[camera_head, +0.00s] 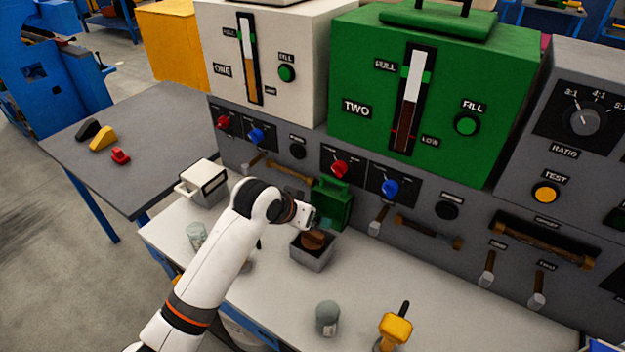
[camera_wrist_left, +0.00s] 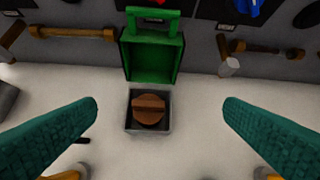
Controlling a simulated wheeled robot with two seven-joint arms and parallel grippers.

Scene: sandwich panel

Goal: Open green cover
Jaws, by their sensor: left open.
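The green cover (camera_head: 337,208) stands upright at the back of a small grey open-topped box (camera_head: 313,261) on the white bench. In the left wrist view the cover (camera_wrist_left: 152,62) shows its hollow inner side, with its handle at the top. A brown round knob (camera_head: 314,240) is exposed in the box; it also shows in the left wrist view (camera_wrist_left: 149,110). My left gripper (camera_wrist_left: 160,108) is open and empty, its teal fingers spread wide on either side of the box and apart from the cover. In the head view its fingers are mostly hidden by the wrist. My right gripper is not in view.
A white cover with a handle (camera_head: 204,183) sits shut to the left. Grey jars (camera_head: 327,317) and a yellow-handled tool (camera_head: 395,328) stand on the bench. The grey panel (camera_head: 470,215) behind carries knobs, levers and bars. The bench right of the box is mostly clear.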

